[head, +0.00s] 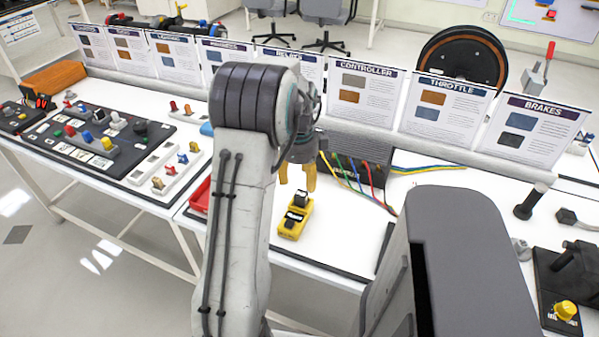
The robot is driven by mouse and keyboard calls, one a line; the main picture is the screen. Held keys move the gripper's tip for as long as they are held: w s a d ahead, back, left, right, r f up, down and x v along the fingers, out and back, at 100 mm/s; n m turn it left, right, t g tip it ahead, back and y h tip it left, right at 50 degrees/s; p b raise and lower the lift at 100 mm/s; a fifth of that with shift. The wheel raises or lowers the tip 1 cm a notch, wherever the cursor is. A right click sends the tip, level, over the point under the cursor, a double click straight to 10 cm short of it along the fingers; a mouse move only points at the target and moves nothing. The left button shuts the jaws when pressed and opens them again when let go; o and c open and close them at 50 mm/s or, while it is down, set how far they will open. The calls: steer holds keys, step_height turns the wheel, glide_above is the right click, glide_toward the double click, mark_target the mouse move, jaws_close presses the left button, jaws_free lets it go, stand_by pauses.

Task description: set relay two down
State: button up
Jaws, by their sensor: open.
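A yellow block with black parts and small white labels (295,219) sits on the white bench top (338,222), near its front edge. It looks like the relay, but its label is too small to read. My gripper (297,184) has its two yellow fingers spread and pointing down. They are just above or behind the block in the picture, with nothing between them. I cannot tell the exact gap in depth. My arm hides part of the bench to the left of the block.
A black box with coloured wires (360,160) stands close behind, right of my gripper. A red tray (200,196) lies left of my arm. Info signs (445,105) line the back of the bench. Clear bench top lies right of the block.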

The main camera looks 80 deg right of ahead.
mark_target(299, 196)
steer(key=shift+a+r, duration=0.1)
steer(key=shift+r, duration=1.6)
steer(key=w+a+r+n+t, duration=0.1)
steer(key=w+a+r+n, duration=0.2)
steer(key=w+a+n, duration=0.8)
steer(key=w+a+r+n, duration=0.4)
steer(key=w+a+n, duration=0.4)
steer(key=w, duration=0.5)
steer(key=s+a+n+t, duration=0.1)
steer(key=s+a+n, duration=0.1)
steer(key=a+n, duration=0.7)
steer(key=s+a+f+n+t, duration=0.1)
steer(key=a+n, duration=0.9)
steer(key=a, duration=0.6)
steer(key=shift+s+a+f+n+y, duration=0.2)
steer(key=shift+s+a+n+y, duration=0.1)
steer(key=shift+s+y, duration=0.1)
steer(key=shift+r, duration=0.1)
